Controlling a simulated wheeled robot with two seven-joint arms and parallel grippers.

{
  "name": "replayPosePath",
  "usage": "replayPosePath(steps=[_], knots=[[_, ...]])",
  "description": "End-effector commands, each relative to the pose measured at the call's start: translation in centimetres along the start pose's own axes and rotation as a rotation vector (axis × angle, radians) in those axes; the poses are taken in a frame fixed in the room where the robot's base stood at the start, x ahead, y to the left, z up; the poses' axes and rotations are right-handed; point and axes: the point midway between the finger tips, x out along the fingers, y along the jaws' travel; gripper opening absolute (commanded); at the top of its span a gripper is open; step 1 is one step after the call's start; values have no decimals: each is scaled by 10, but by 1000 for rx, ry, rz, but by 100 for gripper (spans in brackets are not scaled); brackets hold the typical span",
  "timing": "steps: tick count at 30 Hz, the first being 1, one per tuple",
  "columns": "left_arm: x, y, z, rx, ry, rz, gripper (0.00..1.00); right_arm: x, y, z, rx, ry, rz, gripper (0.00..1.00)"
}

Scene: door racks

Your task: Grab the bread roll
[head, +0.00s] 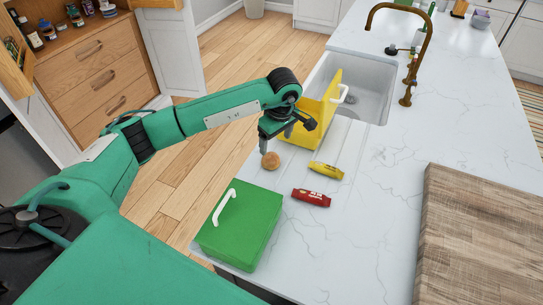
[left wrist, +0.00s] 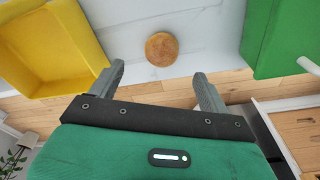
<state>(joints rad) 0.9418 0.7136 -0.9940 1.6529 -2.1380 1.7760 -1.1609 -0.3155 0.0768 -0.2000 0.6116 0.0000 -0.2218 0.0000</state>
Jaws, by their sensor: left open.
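A small round brown bread roll (head: 271,160) lies on the white marble counter near its left edge, between a green box and a yellow box. My left gripper (head: 276,144) is just above and beside the roll in the head view, its fingers pointing down. In the left wrist view the roll (left wrist: 161,48) lies beyond the two spread fingertips, apart from them and roughly centred between them. The left gripper (left wrist: 158,74) is open and empty. My right gripper is not in view.
The closed green box (head: 240,228) with a white handle stands at the front. The open yellow box (head: 318,118) stands behind the gripper. A yellow packet (head: 326,170) and a red packet (head: 311,197) lie to the right. A sink (head: 362,88) is behind; a wooden board (head: 480,235) is at right.

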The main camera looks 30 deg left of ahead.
Motion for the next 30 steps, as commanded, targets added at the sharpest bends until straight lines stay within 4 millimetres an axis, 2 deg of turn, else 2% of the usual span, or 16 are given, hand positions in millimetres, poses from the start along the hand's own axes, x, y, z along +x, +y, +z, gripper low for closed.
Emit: replayPosePath(steps=[2,5,10,13,19,24,30], knots=[[13,-1,0,0,-2,-4,80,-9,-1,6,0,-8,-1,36],[28,-1,0,-2,-2,-3,80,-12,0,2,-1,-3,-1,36],[39,-1,0,0,-1,0,80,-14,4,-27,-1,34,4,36],[44,-2,-2,-1,-2,-3,80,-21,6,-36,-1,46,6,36],[66,-8,-4,-1,-3,-3,80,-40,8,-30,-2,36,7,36],[87,-7,-4,-2,-3,-1,80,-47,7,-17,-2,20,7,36],[92,-7,-5,-1,-1,1,80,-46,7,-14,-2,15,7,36]])
